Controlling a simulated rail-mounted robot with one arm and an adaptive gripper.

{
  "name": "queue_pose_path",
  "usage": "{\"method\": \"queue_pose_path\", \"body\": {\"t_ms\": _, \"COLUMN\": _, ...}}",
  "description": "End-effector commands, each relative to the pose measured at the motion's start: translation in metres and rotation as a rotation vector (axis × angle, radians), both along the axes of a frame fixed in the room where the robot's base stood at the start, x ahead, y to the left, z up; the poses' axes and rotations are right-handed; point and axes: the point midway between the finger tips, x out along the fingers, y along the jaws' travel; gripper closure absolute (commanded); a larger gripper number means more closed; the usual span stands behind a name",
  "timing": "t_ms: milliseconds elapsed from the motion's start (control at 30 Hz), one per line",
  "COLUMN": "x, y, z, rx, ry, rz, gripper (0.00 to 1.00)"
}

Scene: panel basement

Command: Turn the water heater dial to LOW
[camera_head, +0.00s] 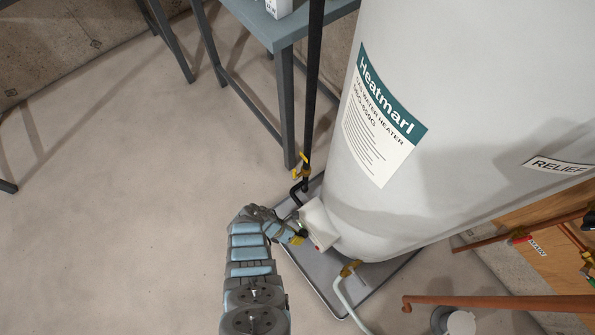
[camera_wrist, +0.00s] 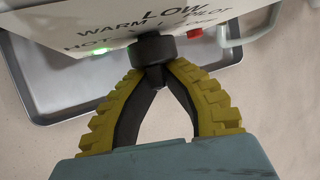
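The water heater (camera_head: 440,140) is a large white tank at the right of the head view. Its white control box (camera_head: 316,220) is low on the tank's left side. In the wrist view the box's face (camera_wrist: 75,17) shows HOT, WARM, LOW and PILOT lettering, partly cut off. The black dial (camera_wrist: 152,46) sits below the lettering; its pointer direction cannot be made out. My gripper (camera_wrist: 155,72), with yellow ribbed fingers and black pads, has its tips drawn together on the dial's near part. In the head view my gripper (camera_head: 300,236) is at the box and hides the dial.
A green light (camera_wrist: 99,50) and a red button (camera_wrist: 194,33) flank the dial. A grey drain pan (camera_head: 330,292) lies under the tank. A black gas pipe (camera_head: 312,100) with a yellow valve (camera_head: 301,170) rises nearby. A grey table (camera_head: 285,80) stands behind; the left floor is clear.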

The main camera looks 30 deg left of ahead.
Motion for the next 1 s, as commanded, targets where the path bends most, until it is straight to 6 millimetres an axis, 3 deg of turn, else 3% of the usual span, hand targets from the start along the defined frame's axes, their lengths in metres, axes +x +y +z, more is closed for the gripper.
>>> {"method": "queue_pose_path", "body": {"t_ms": 400, "x": -0.0005, "y": -0.0019, "z": 0.0038, "rx": 0.031, "ry": -0.014, "rz": 0.001, "gripper": 1.00}}
{"method": "queue_pose_path", "body": {"t_ms": 1000, "x": -0.0018, "y": -0.0026, "z": 0.0027, "rx": 0.335, "ry": -0.136, "rz": -0.001, "gripper": 1.00}}
